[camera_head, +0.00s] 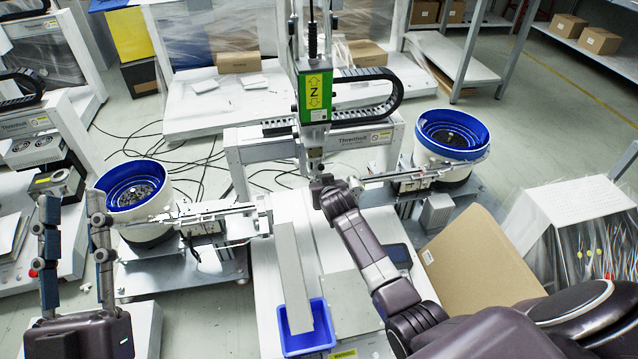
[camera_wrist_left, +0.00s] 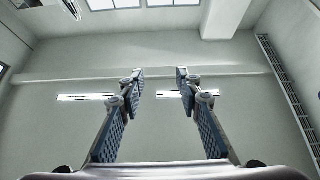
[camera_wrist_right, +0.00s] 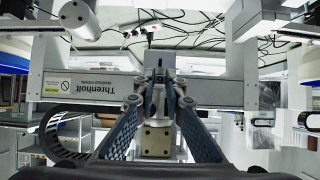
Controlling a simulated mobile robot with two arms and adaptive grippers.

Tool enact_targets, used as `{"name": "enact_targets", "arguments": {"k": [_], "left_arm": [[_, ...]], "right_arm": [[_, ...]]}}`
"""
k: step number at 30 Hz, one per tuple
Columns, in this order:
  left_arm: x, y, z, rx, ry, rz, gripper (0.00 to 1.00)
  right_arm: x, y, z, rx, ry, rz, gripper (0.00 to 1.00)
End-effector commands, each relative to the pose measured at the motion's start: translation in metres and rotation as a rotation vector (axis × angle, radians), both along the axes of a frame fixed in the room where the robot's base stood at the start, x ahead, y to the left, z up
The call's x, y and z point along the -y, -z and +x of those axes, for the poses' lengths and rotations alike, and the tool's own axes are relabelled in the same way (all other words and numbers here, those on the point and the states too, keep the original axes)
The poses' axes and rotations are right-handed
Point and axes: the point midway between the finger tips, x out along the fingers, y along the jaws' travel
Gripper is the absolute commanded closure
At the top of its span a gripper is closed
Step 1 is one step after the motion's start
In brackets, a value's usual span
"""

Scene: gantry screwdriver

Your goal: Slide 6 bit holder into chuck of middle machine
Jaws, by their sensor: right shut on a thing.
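The middle machine's vertical head (camera_head: 314,95) carries a green block with a yellow Z label, and its chuck (camera_head: 313,160) hangs below it. My right gripper (camera_head: 322,185) is right under the chuck. In the right wrist view its fingertips (camera_wrist_right: 158,92) are closed together on a small dark piece, taken as the bit holder (camera_wrist_right: 158,80), in line with a grey part above. Whether the holder is inside the chuck or just below it cannot be told. In the head view the fingers hide the holder. My left gripper (camera_head: 72,205) is open, empty and upright at the left; its spread fingers (camera_wrist_left: 158,90) show in the left wrist view.
Bowl feeders with blue rims stand left (camera_head: 135,190) and right (camera_head: 452,135) of the machine, with feed rails (camera_head: 215,220) running inward. A blue bin (camera_head: 306,335) sits below, in front. A cardboard box (camera_head: 480,260) stands at the right. Cables lie on the floor behind.

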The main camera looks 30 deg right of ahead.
Motion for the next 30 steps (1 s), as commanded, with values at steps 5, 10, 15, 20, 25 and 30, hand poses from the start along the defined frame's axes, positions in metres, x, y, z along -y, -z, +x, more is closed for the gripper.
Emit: {"name": "enact_targets", "arguments": {"k": [5, 10, 15, 20, 25, 30], "left_arm": [[0.0001, -0.0021, -0.0015, 0.012, 0.001, -0.004, 0.68], [-0.0003, -0.0058, -0.0042, 0.032, 0.003, -0.009, 0.68], [-0.0003, -0.0079, -0.0055, 0.044, 0.003, -0.013, 0.68], [-0.0003, -0.0096, -0.0061, 0.05, 0.003, -0.014, 0.68], [-0.0002, -0.0094, -0.006, 0.049, 0.004, -0.014, 0.68], [0.0004, -0.0091, -0.0058, 0.046, 0.005, -0.017, 0.68]], "right_arm": [[0.0007, -0.0006, 0.0024, 0.001, 0.0, 0.0, 1.0], [0.0013, -0.0004, 0.0041, 0.001, 0.0, 0.0, 1.0], [0.0017, -0.0003, 0.0057, 0.001, 0.0, 0.0, 1.0], [0.0016, -0.0003, 0.0054, 0.001, 0.0, 0.0, 0.73], [0.0016, -0.0002, 0.0053, 0.0, 0.0, 0.0, 0.69], [0.0014, 0.0001, 0.0044, -0.001, 0.0, 0.0, 0.69]]}}
